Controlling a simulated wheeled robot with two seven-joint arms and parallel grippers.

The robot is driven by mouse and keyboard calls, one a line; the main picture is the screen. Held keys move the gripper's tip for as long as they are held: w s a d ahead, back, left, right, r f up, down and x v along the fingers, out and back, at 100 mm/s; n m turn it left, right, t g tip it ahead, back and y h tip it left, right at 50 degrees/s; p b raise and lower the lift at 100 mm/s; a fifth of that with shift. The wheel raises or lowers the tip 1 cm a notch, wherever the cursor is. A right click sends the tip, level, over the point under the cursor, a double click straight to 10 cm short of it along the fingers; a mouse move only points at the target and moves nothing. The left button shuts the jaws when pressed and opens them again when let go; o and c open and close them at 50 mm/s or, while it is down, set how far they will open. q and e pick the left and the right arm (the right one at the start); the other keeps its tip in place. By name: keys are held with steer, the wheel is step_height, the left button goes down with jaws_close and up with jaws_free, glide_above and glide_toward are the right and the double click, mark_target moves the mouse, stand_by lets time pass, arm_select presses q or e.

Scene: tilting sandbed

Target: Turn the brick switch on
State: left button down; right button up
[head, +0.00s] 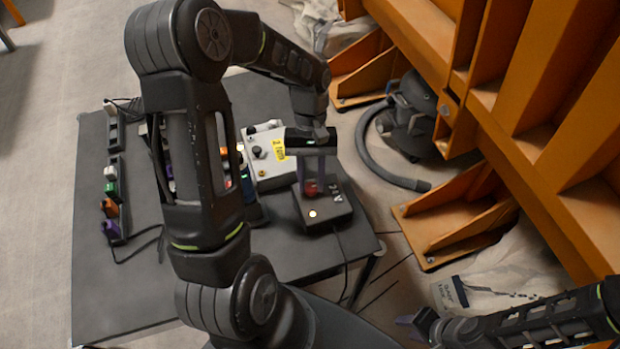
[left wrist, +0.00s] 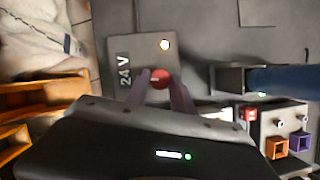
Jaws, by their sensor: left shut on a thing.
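The brick is a dark box (head: 340,214) with a "24 V" label, on the right part of the dark table. It also shows in the left wrist view (left wrist: 142,50). On its top are a round red switch knob (head: 311,188) and a small glowing light (head: 313,214). My left gripper (head: 312,183) points down at the brick with its purple fingers on either side of the knob. In the left wrist view the fingers are shut on the red knob (left wrist: 160,78). The fingers partly hide the knob. My right gripper (head: 411,324) is low at the right, away from the table, mostly hidden.
A pale box with knobs and a yellow label (head: 280,151) stands just behind the brick. A power strip with coloured plugs (head: 112,200) lies on the table's left. My left arm hides the table's middle. A cable runs from the brick over the front edge. Orange steel beams (head: 440,220) stand right.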

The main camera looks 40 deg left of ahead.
arm_select(q)
steer(key=shift+w+d+m+g+y, duration=0.1)
steer(key=shift+m+g+y, duration=0.4)
steer(key=shift+m, duration=1.4)
steer(key=shift+y, duration=0.3)
steer(key=c, duration=1.1)
jaws_free()
steer(key=b+v, duration=0.1)
steer(key=v, duration=0.6)
steer(key=shift+r, duration=0.4)
